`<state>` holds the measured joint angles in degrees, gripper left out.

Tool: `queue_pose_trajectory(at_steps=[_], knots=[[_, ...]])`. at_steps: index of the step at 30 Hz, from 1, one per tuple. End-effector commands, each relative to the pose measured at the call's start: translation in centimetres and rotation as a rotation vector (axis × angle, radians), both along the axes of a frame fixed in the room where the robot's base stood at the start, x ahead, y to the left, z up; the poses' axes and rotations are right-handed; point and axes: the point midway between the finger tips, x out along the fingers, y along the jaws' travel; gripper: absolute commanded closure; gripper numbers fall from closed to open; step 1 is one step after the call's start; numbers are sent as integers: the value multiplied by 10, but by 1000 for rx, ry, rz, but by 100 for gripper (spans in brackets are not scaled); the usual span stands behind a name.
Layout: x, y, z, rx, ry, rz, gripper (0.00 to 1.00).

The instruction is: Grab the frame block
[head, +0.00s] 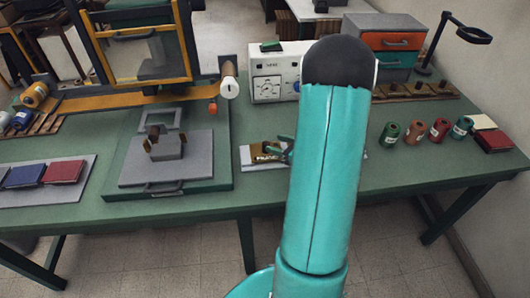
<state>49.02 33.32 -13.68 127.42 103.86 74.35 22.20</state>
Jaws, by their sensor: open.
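I cannot tell for sure which piece is the frame block. A small grey block (168,153) with a brown part on top stands on a grey plate (135,175) in a green tray at the left centre. An upright grey loop shows just behind it. Another candidate, a flat brass-brown piece (262,152), lies on a pale mat (247,165) at the middle of the table. My gripper (281,150) is open, low over the mat at the right end of the brass-brown piece. My arm hides part of the gripper and mat; contact cannot be told.
A white box with dials (267,87) stands behind the mat. A yellow-framed press (100,50) is at the back left. Red and blue covers (63,172) lie at the left. Several spools (414,133) stand at the right. The table's front right is mostly clear.

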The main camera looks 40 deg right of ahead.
Motion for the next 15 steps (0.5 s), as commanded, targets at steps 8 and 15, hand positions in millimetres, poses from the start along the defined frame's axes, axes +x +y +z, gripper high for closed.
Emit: queue_pose_trajectory(at_steps=[8, 15], knots=[[23, 9, -15, 1, 2, 3, 49], [50, 16, -25, -1, 1, 1, 49]])
